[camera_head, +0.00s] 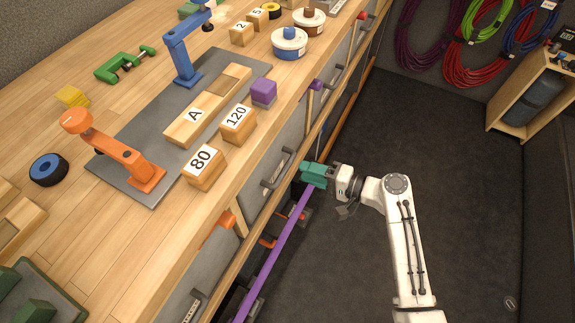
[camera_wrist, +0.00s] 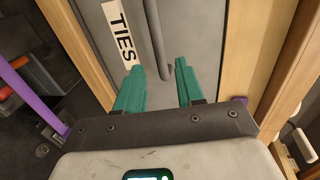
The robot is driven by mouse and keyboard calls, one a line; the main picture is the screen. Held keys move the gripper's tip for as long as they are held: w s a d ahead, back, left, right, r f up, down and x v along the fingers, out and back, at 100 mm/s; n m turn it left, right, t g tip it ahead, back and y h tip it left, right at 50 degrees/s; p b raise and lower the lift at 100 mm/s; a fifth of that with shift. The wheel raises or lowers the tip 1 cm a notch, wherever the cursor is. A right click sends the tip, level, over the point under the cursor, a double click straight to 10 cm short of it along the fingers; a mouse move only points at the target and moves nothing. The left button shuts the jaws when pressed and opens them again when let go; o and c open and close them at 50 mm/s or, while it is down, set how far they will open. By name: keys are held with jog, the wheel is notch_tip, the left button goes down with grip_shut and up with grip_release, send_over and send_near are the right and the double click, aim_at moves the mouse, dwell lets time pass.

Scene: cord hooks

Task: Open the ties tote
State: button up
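The ties tote (camera_wrist: 199,35) fills the upper middle of the wrist view, a grey front with a white label reading TIES. Its grey bar handle (camera_wrist: 156,42) runs down the front, and its lower end shows between my fingertips. My gripper (camera_wrist: 157,70) has teal fingers standing apart, with nothing held. I cannot tell whether they touch the handle. In the head view my gripper (camera_head: 313,174) is beside the bench front, close to a grey tote (camera_head: 264,190) with a bar handle. No label is readable there. The tote appears shut.
A purple strip (camera_head: 275,253) runs along the bench front below my gripper; it also shows at left in the wrist view (camera_wrist: 33,99). The wooden bench top (camera_head: 95,205) holds clamps, blocks and spools. Dark floor (camera_head: 340,265) is open to the right. A wooden stand (camera_head: 533,103) is at far right.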

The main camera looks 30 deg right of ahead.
aim_at(287, 165)
jog(key=x, duration=0.7)
jog(key=shift+c, duration=0.2)
grip_shut()
